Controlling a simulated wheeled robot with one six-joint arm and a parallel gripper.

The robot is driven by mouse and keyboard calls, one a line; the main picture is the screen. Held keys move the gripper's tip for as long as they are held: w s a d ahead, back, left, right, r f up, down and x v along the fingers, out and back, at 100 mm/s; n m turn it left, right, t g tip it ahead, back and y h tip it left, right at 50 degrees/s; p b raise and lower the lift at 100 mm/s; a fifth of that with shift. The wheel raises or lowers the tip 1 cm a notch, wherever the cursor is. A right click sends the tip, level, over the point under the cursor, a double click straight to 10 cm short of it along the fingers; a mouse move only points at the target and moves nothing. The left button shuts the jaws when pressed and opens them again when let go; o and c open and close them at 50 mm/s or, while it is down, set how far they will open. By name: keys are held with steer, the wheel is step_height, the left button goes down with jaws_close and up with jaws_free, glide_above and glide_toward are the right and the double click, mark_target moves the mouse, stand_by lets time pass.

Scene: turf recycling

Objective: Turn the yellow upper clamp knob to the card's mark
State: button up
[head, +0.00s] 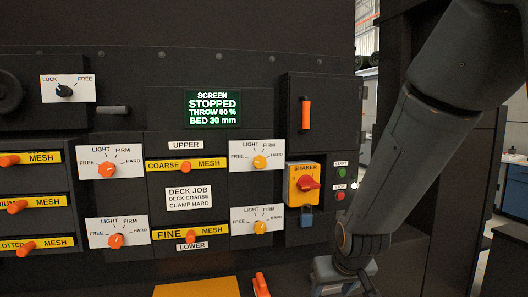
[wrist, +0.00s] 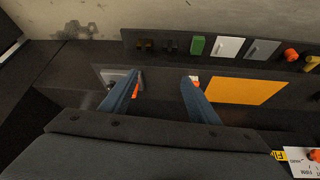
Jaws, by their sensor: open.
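The yellow upper clamp knob (head: 260,162) is on a white dial card (head: 244,149) marked FREE, LIGHT, FIRM and HARD, right of the UPPER deck's COARSE MESH label; its pointer setting is too small to tell. The job card (head: 188,198) reads DECK JOB, DECK COARSE, CLAMP HARD. My gripper (head: 345,278) is low at the right in the head view, well below and right of the knob, partly cut off. In the wrist view, its two blue fingers (wrist: 161,78) are apart with nothing held between them, over a dark ledge. The yellow knob is not clearly seen there.
A yellow lower knob (head: 260,227) and orange knobs (head: 107,169) share the panel. Right of the dials are the shaker switch (head: 307,184), a blue padlock (head: 307,217) and an orange door handle (head: 306,115). The screen (head: 213,108) reads STOPPED. An orange plate (wrist: 245,90) lies beside my fingers.

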steer(key=w+a+r+n+t+y+p, duration=0.2)
steer(key=w+a+r+t+p, duration=0.6)
steer(key=w+r, duration=0.7)
steer(key=n+t+y+p, duration=0.2)
steer(key=t, duration=0.2)
glide_toward(260, 163)
steer(key=w, duration=0.3)
steer(key=shift+a+p+x, duration=0.15)
steer(key=shift+p+x, duration=0.75)
steer(key=shift+x, duration=0.95)
steer(key=shift+a+p+x, duration=0.1)
steer(key=shift+p+x, duration=0.75)
steer(key=shift+x, duration=1.05)
steer(key=shift+s, duration=0.1)
steer(key=c, duration=1)
